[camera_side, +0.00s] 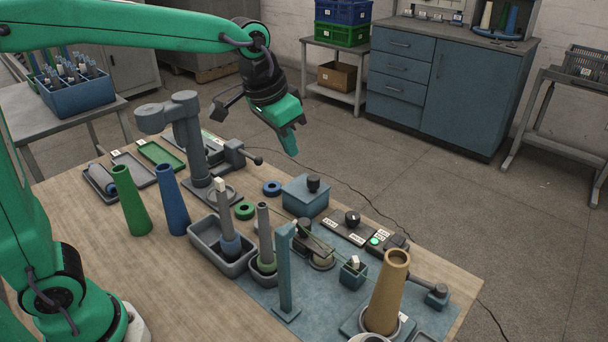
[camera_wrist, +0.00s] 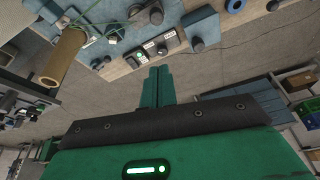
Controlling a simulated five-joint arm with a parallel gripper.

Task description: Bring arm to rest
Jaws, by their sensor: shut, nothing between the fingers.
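My gripper (camera_side: 290,143) hangs in the air above the back part of the wooden table, near its far edge. Its fingers are shut with nothing between them. In the wrist view the closed fingers (camera_wrist: 157,88) lie side by side, with the floor and the table's edge beyond them. My green arm reaches across from the left in the side view. The gripper touches nothing on the table.
A tan cone (camera_side: 387,291) stands at the table's right end. Green (camera_side: 131,200) and blue (camera_side: 172,200) cones stand at left. A grey post machine (camera_side: 190,140) stands left of the gripper. A blue-grey box (camera_side: 305,197) sits below it.

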